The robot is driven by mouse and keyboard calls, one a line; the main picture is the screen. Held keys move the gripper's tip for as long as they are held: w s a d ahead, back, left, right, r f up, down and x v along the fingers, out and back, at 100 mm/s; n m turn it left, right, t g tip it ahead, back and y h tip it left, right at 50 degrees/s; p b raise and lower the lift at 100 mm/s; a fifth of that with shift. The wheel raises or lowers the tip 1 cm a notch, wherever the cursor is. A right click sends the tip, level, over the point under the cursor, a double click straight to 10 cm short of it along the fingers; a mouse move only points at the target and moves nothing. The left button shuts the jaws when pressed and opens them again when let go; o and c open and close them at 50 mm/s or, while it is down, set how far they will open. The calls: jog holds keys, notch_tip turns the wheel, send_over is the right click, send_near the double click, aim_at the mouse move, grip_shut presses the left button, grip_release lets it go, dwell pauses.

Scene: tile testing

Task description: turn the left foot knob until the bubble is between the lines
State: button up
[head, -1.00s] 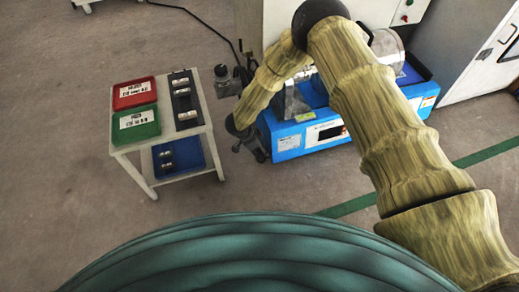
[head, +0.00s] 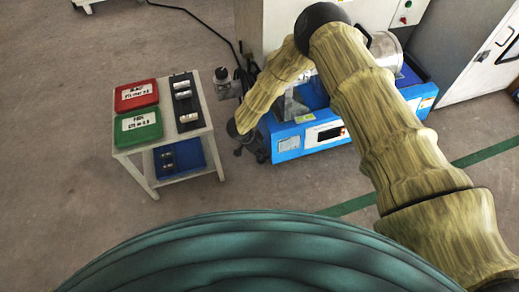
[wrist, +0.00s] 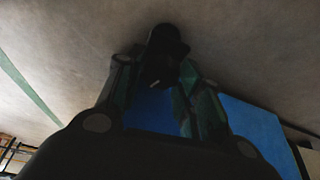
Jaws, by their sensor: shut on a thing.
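The blue-based machine (head: 330,138) stands on the floor right of the small table in the head view. A small yellow-green patch on its front left top (head: 304,118) may be the level; bubble and lines are too small to read. My gripper (head: 252,152) is low at the machine's left front corner. In the wrist view, my gripper (wrist: 163,82) is shut on a dark round thing, the foot knob (wrist: 163,42), with a small pale mark on or near it. The blue base (wrist: 250,130) also shows there. The knob's grip is hidden in the head view.
A small table (head: 208,112) left of my gripper holds a red tray (head: 136,88), a green tray (head: 138,138) and a black rack (head: 178,78). A blue bin (head: 190,152) sits on its lower shelf. Open floor lies left.

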jog(key=o, duration=1)
jog(key=shift+r, duration=0.1)
jog(key=v, duration=1.1)
jog(key=shift+a+r, duration=0.2)
jog(key=shift+r, duration=0.15)
jog(key=shift+s, duration=0.1)
